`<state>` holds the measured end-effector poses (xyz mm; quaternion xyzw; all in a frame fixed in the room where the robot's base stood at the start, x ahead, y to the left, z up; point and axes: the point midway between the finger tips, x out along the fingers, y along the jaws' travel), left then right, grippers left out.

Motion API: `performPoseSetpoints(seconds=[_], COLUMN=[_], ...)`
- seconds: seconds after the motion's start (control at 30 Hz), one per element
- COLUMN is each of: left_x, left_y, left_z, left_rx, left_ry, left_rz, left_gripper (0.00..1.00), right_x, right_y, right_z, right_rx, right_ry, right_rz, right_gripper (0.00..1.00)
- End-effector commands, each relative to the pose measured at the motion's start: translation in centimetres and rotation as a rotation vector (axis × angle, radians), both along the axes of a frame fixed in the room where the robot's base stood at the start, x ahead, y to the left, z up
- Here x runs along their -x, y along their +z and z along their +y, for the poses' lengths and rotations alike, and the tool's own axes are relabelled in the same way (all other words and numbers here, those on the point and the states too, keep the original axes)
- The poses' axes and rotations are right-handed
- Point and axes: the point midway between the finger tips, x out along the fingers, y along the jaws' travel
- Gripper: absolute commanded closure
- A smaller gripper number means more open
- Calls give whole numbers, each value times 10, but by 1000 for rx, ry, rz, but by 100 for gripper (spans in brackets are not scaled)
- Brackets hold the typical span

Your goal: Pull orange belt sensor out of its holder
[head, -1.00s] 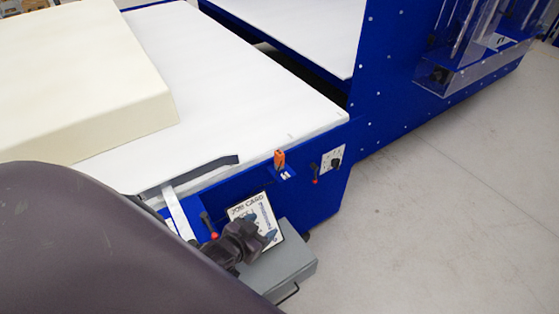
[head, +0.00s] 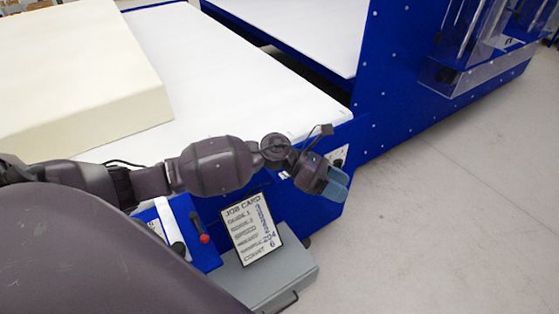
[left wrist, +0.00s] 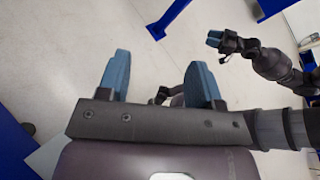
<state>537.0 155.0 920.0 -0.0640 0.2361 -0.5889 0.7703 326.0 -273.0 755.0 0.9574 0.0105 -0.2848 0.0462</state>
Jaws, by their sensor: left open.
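My left gripper (head: 337,183) is at the front right corner of the blue machine in the head view, blue fingers angled down and right. The left wrist view shows the two blue fingers of the left gripper (left wrist: 158,80) wide apart with nothing between them. The orange belt sensor and its holder are hidden behind my left arm in the head view, and neither shows in the left wrist view.
A cream foam block (head: 80,75) lies on the white belt (head: 220,75). Below my arm are a job card (head: 252,229), a grey box (head: 275,280) and a red-knobbed lever (head: 204,239). The grey floor (head: 440,220) to the right is clear.

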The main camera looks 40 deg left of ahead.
Motion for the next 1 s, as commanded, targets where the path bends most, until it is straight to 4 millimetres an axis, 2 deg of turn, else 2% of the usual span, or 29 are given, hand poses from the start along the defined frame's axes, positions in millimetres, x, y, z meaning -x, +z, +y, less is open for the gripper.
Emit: performPoseSetpoints(seconds=[0.03,0.17,0.2,0.3,0.4,0.5,0.6,0.7,1.0], left_x=[-8,-29,-36,-54,-68,-76,-81,-83,-83], left_y=[-14,-35,-38,-38,-30,-21,-14,-10,-9], left_z=[14,63,83,132,172,200,218,225,226], left_rx=[-147,-520,-634,-875,-1051,-1168,-1237,-1267,-1271], left_ry=[-96,-355,-433,-595,-713,-792,-836,-856,-858], left_rz=[-89,-280,-321,-383,-402,-399,-392,-386,-387], left_gripper=[40,40,40,40,40,40,40,40,40], right_x=[2,3,3,2,0,-1,0,1,3], right_y=[-10,-21,-25,-28,-29,-31,-34,-35,-35], right_z=[0,0,0,0,1,1,1,1,2], right_rx=[0,2,3,5,7,8,9,8,3], right_ry=[1,4,6,11,15,18,17,17,11], right_rz=[10,24,27,30,27,29,34,36,39], right_gripper=[64,64,64,64,64,64,64,64,64])
